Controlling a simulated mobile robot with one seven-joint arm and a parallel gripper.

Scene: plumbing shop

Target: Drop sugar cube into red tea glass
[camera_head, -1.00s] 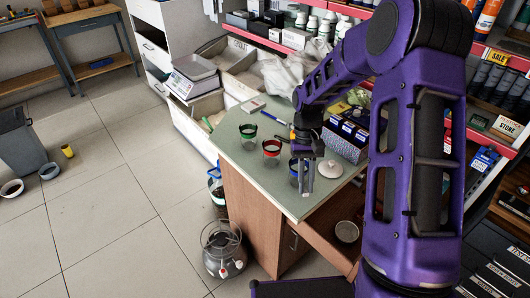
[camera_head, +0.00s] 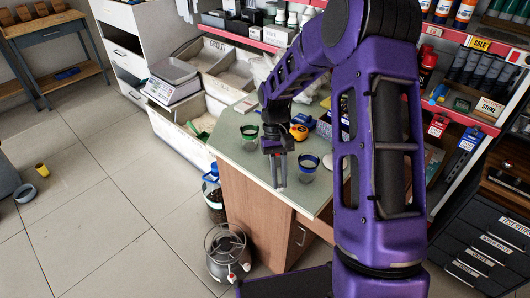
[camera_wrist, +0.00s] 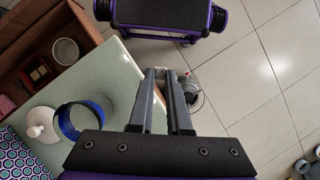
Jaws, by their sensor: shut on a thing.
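My gripper (camera_head: 279,184) points down over the front part of the green tabletop, close to its edge. The cube is too small to make out in the head view. The red tea glass cannot be made out; my gripper and wrist cover the area between the green-rimmed glass (camera_head: 250,136) and the blue-rimmed glass (camera_head: 308,167). The blue-rimmed glass also shows left of my fingers in the wrist view (camera_wrist: 70,127).
The counter (camera_head: 235,160) has bare tabletop at the front left. A white lidded sugar bowl (camera_wrist: 42,122) stands beside the blue glass. A yellow tape measure (camera_head: 299,132) lies behind. A metal canister (camera_head: 228,252) stands on the floor near the counter.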

